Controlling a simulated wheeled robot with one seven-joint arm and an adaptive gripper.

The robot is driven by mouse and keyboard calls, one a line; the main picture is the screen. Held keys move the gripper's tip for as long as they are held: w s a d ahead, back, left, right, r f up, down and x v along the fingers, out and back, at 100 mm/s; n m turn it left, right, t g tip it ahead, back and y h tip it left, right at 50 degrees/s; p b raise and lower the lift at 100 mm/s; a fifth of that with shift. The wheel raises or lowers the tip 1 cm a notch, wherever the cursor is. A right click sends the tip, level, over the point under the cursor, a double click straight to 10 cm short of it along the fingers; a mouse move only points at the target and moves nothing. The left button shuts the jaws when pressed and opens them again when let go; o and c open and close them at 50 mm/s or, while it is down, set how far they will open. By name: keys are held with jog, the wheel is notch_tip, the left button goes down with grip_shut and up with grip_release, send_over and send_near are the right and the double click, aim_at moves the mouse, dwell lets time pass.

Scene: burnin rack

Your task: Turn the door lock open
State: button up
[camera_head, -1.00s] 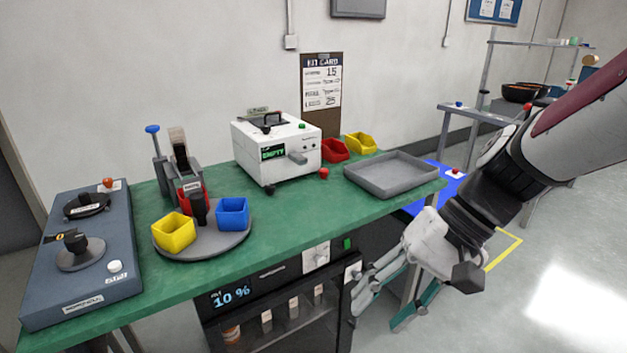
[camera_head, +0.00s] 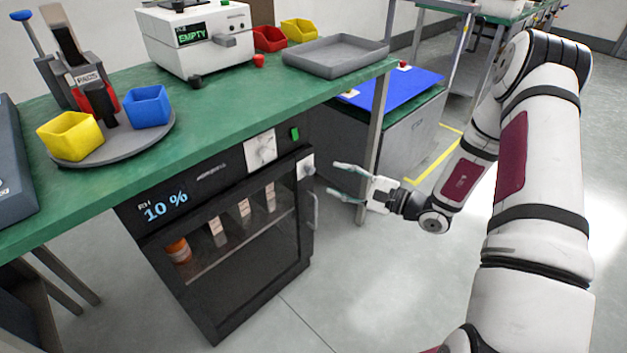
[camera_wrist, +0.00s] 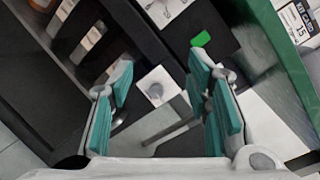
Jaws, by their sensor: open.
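The door lock (camera_head: 306,168) is a small white plate with a round grey knob at the upper right corner of the cabinet door (camera_head: 283,292). In the wrist view the lock (camera_wrist: 156,88) shows between my fingers, ahead of them. The dark-framed glass door looks shut, with a grey handle (camera_head: 314,208) below the lock. My gripper (camera_head: 338,180) is open and empty, just right of the lock and pointing at it, with a gap left. Its teal-padded fingers (camera_wrist: 163,80) frame the lock in the wrist view. The angle of the knob is too small to tell.
The green bench top (camera_head: 225,105) overhangs the cabinet, and a grey bench leg (camera_head: 374,140) stands behind my gripper. A grey tray (camera_head: 335,57) lies near the bench end. A blue mat (camera_head: 395,88) is on a lower surface beyond. The floor right of the cabinet is free.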

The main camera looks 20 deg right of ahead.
aim_at(312, 171)
jog(key=w+d+f+m+t+h+b, duration=0.1)
jog(key=d+f+m+t+h, duration=0.2)
jog(key=f, duration=0.4)
jog(key=shift+g, duration=0.3)
jog(key=b+x, duration=0.1)
jog(key=x, duration=0.3)
jog(key=b+x, duration=0.1)
jog(key=x, duration=0.4)
jog(key=b+x, duration=0.1)
jog(key=x, duration=0.3)
jog(key=shift+w+d, duration=0.25)
jog(key=shift+w, duration=0.15)
grip_shut()
